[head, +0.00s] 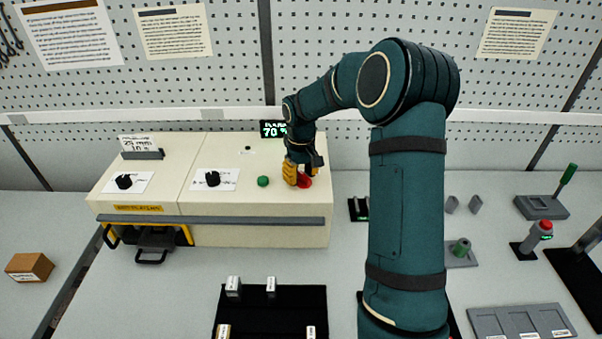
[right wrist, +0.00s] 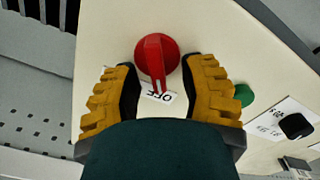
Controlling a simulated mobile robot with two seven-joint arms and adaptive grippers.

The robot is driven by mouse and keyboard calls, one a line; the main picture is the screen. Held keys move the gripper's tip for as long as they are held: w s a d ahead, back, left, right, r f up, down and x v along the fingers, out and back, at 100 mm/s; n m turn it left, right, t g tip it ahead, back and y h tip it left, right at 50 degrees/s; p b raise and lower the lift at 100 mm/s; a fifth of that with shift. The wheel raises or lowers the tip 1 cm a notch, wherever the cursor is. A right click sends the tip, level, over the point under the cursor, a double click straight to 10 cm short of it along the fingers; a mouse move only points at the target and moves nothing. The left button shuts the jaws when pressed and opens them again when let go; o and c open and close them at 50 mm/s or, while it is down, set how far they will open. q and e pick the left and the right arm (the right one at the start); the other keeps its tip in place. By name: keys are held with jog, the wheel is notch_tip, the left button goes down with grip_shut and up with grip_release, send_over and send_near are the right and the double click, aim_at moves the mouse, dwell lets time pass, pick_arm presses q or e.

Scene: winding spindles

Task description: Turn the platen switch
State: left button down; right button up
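The red platen switch (head: 304,182) is a round knob with a raised bar on the top of the cream machine (head: 260,218), at its right end. In the right wrist view the red knob (right wrist: 158,62) has its bar pointing toward a white label (right wrist: 160,95) reading "OFF". My right gripper (head: 297,176) is over the knob. In the right wrist view its yellow fingers are apart, one on each side of the bar, with visible gaps, so the right gripper (right wrist: 159,82) is open and empty. My left gripper is in no view.
A green button (head: 263,181) sits left of the switch, with two black knobs (head: 213,179) further left. A small display (head: 272,129) reading 70 stands behind. A black tray (head: 270,312) lies in front of the machine. Several fixtures stand on the right of the table.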

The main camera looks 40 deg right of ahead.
aim_at(301, 172)
jog(key=shift+r, duration=0.15)
notch_tip(301, 172, up, 12)
dwell(0.6)
dwell(0.5)
